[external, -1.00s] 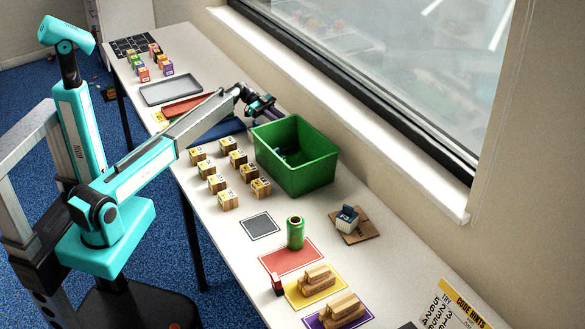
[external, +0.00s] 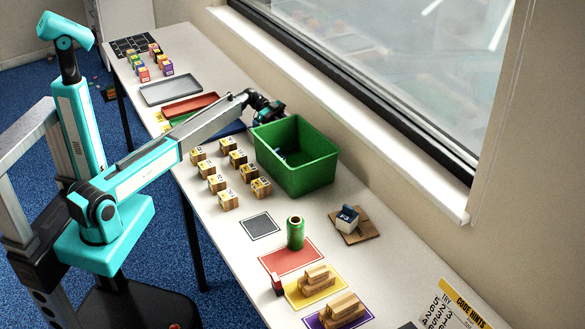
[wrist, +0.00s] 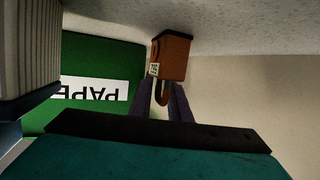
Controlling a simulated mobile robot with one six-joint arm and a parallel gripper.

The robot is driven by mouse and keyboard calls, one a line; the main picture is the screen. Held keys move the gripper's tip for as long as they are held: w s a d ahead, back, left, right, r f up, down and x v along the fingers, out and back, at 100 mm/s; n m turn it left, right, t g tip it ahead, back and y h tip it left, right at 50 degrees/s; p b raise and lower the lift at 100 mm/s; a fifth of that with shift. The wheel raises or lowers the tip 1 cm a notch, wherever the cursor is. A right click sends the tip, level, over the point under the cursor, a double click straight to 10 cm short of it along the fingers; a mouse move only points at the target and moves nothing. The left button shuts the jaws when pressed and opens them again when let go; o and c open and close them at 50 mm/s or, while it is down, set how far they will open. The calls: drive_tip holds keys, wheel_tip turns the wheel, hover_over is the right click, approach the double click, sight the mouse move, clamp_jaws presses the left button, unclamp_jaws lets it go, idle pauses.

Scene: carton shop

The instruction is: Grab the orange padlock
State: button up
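The orange padlock (wrist: 173,58) shows in the wrist view, which is upside down, resting on the pale tabletop. Its dark shackle (wrist: 161,97) points toward my gripper (wrist: 163,88). The two dark fingers stand either side of the shackle, apart, and do not appear closed on it. Whether they touch it I cannot tell. In the external view my gripper (external: 266,108) is at the far side of the green bin, close to its back corner. The padlock is hidden there.
The green bin (external: 296,165) stands right beside my gripper; its PAPER label (wrist: 92,89) shows in the wrist view. Several wooden blocks (external: 217,183) stand in front of the bin. The window wall (external: 300,80) is close behind. Trays (external: 170,92) lie to the left.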

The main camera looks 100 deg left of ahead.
idle(0.3)
clamp_jaws()
drive_tip(key=shift+r, duration=0.2)
wheel_tip(320, 180, up, 18)
drive_tip(key=b, duration=0.2)
drive_tip(key=shift+b, duration=0.35)
drive_tip(key=shift+f, duration=0.15)
idle(0.5)
